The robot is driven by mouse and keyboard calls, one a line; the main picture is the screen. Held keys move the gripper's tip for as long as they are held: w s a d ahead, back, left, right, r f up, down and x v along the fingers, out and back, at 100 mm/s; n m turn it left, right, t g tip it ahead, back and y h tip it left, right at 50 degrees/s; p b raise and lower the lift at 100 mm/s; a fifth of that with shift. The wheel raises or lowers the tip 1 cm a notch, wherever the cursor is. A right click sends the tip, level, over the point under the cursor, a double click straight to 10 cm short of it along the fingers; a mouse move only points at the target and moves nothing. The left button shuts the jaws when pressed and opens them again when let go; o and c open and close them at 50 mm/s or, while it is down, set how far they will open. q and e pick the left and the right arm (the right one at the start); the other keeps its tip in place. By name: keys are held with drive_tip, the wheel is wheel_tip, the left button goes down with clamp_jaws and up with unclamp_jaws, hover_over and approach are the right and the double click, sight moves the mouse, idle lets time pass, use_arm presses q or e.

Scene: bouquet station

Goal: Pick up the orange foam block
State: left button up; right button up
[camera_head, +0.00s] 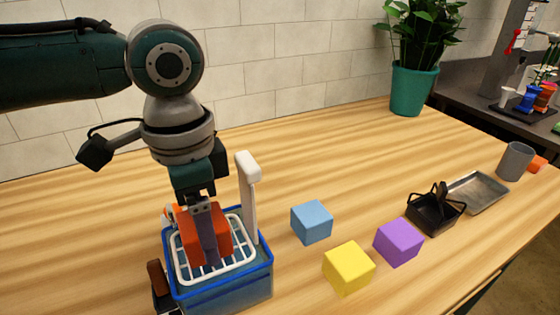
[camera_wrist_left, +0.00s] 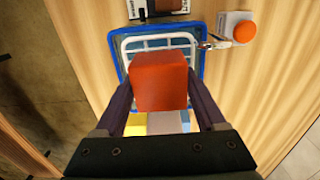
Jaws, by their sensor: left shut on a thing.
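My left gripper (camera_head: 203,240) points down from the left arm and is shut on the orange foam block (camera_head: 222,234). In the left wrist view the block (camera_wrist_left: 161,80) sits between the two dark fingers (camera_wrist_left: 163,100) and looks red-orange. The block is over a blue-rimmed container (camera_head: 222,293) with a white wire grid (camera_head: 235,262) on top. I cannot tell whether the block touches the grid. My right gripper is not in view.
Blue (camera_head: 312,222), yellow (camera_head: 348,268) and purple (camera_head: 398,242) blocks stand right of the container. Farther right are a black basket (camera_head: 434,218), a metal tray (camera_head: 480,194) and a grey cup (camera_head: 514,161). A white post (camera_head: 248,200) rises beside the container.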

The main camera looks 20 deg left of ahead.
use_arm(q)
drive_tip(key=c, duration=0.3)
